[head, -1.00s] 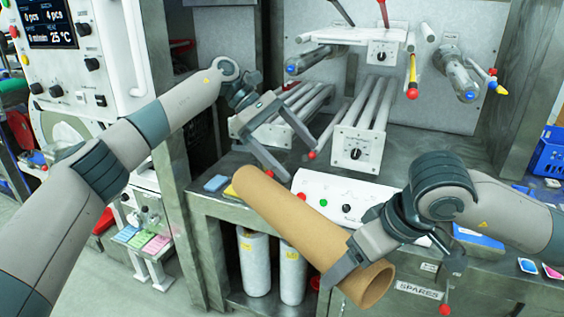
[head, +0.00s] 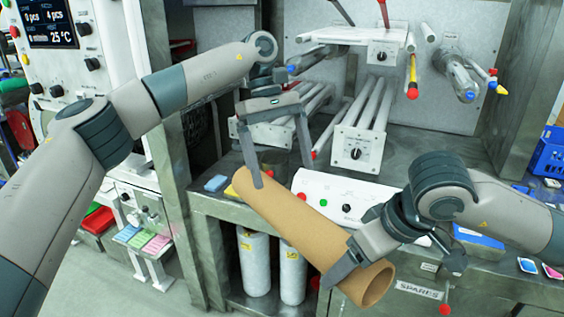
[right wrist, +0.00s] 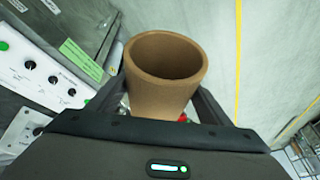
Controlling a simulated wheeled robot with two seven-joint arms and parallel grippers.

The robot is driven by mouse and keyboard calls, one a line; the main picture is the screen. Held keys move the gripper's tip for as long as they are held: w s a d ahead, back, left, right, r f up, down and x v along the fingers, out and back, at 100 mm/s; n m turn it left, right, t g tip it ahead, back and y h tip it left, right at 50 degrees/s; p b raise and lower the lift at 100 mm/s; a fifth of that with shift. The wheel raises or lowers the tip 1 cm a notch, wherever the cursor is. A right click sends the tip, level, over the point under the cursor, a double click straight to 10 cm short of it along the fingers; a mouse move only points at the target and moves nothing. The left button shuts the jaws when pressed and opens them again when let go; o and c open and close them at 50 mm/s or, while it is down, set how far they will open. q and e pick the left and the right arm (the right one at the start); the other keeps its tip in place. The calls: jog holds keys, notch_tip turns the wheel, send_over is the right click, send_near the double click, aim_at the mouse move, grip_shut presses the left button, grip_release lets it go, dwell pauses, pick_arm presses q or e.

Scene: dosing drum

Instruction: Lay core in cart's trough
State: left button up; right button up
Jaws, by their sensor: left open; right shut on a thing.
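The core is a brown cardboard tube (head: 300,222), held tilted across the front of the bench, its open end low at the right. My right gripper (head: 348,266) is shut on it near that end. In the right wrist view the core (right wrist: 165,85) stands between the two fingers, its hollow mouth showing. My left gripper (head: 283,174) is open at the core's upper left end. One finger overlaps that end in the picture and the other is beyond it; I cannot tell whether they touch it. I cannot make out the cart's trough in these views.
Behind the core are a steel bench with a white control panel (head: 322,190) and a roller unit (head: 358,148). White cylinders (head: 254,262) stand on the shelf below. A blue crate (head: 547,152) is at the far right. Floor is open at the lower left.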

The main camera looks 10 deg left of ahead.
aim_at(291, 204)
pick_arm(q)
jog(key=x, duration=1.1)
jog(key=shift+f, duration=0.35)
pick_arm(e)
jog(key=shift+r, duration=0.1)
pick_arm(q)
jog(key=shift+c, duration=0.4)
jog(key=c, duration=1.5)
jog(key=shift+r, duration=0.1)
jog(key=shift+c, duration=0.4)
pick_arm(e)
jog(key=o, duration=1.4)
jog(key=shift+c, duration=0.2)
jog(key=v, duration=1.1)
jog(key=shift+d+r, duration=0.15)
jog(key=shift+r, duration=0.25)
